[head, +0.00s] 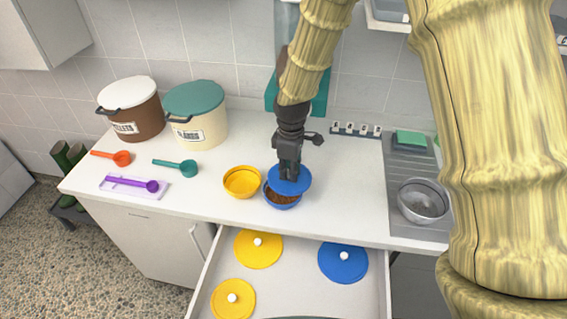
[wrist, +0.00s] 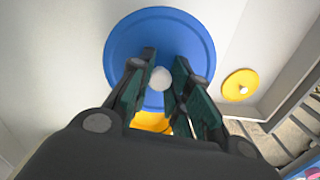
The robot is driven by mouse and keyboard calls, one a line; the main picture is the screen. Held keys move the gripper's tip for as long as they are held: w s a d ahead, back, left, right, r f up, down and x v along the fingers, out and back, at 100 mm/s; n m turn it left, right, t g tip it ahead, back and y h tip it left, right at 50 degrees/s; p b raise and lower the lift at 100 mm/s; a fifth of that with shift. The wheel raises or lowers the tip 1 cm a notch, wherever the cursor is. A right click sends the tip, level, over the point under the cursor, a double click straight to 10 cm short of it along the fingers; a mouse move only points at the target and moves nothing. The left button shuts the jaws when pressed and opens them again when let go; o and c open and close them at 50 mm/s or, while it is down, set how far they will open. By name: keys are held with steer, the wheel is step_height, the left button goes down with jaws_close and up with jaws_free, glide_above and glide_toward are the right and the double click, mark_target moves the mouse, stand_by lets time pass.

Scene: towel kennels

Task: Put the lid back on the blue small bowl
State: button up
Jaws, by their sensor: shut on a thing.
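My gripper (head: 289,172) is shut on the white knob (wrist: 160,78) of a blue lid (head: 299,184), which also shows in the wrist view (wrist: 193,38). The lid is over the small blue bowl (head: 281,203), shifted back and to the right in the head view. Brown contents show at the bowl's uncovered front-left side. I cannot tell whether the lid touches the bowl's rim. In the wrist view the bowl is hidden.
A yellow bowl (head: 241,183) stands close left of the blue bowl. An open drawer (head: 297,278) below holds two yellow lids (head: 258,248) and a larger blue lid (head: 343,261).

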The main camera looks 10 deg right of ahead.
steer(key=n, duration=0.1)
steer(key=r+n, duration=0.1)
steer(key=n, duration=0.1)
steer(key=shift+s+a+r, duration=0.15)
steer(key=shift+s+a, duration=0.05)
steer(key=shift+s, duration=0.05)
steer(key=shift+a+r+n, duration=0.2)
steer(key=shift+a+n, duration=0.05)
steer(key=shift+n, duration=0.65)
steer(key=n, duration=0.3)
steer(key=shift+w+a+r, duration=0.15)
steer(key=shift+a+r, duration=0.05)
steer(key=shift+a, duration=0.05)
steer(key=n, duration=0.2)
steer(key=r+n, duration=0.1)
steer(key=n, duration=0.1)
steer(key=shift+a, duration=0.25)
steer(key=shift+a+r+n, duration=0.1)
steer(key=shift+a+n, duration=0.05)
steer(key=shift+n, duration=0.75)
step_height(320, 180, down, 4)
steer(key=b, duration=0.4)
steer(key=shift+f, duration=1.15)
jaws_close()
